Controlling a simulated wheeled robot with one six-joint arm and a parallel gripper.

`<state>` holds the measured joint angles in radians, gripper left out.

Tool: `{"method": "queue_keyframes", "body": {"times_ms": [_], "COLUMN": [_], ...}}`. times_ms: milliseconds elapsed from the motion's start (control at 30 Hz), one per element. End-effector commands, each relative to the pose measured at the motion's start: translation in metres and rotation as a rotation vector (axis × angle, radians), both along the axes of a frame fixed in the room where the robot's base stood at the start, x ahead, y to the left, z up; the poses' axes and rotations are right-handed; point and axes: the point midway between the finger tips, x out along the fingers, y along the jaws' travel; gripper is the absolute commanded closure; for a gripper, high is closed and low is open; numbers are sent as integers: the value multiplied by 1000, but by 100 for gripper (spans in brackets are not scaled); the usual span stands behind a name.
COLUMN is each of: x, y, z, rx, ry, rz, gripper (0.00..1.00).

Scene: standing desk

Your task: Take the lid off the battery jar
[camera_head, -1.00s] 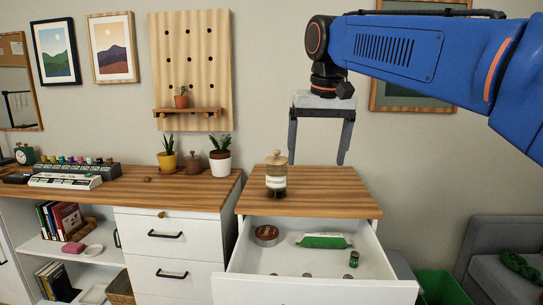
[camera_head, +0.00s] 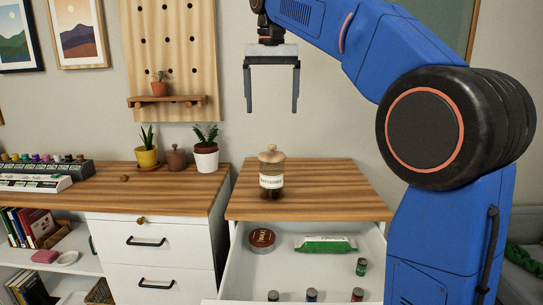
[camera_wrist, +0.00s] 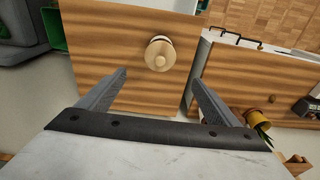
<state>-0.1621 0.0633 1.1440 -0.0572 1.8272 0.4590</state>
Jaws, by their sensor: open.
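In the wrist view the lid (camera_wrist: 159,54) is seen from above and hides most of the jar. My gripper (camera_head: 271,108) is open and empty, pointing down, well above the jar and roughly in line with it in the head view. In the wrist view, its fingers (camera_wrist: 160,82) are spread wide, with the lid beyond them.
The cabinet top around the jar is clear.

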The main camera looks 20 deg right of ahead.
Motion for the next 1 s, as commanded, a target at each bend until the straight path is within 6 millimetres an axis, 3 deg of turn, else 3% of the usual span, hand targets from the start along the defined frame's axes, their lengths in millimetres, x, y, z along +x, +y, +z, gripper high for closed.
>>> {"method": "queue_keyframes", "body": {"times_ms": [333, 667, 1000], "x": [6, 9, 12], "y": [-2, -3, -4], "z": [-60, -83, -125], "rx": [0, 0, 0], "ry": [2, 1, 1], "rz": [0, 0, 0], "gripper": [15, 15, 15]}}
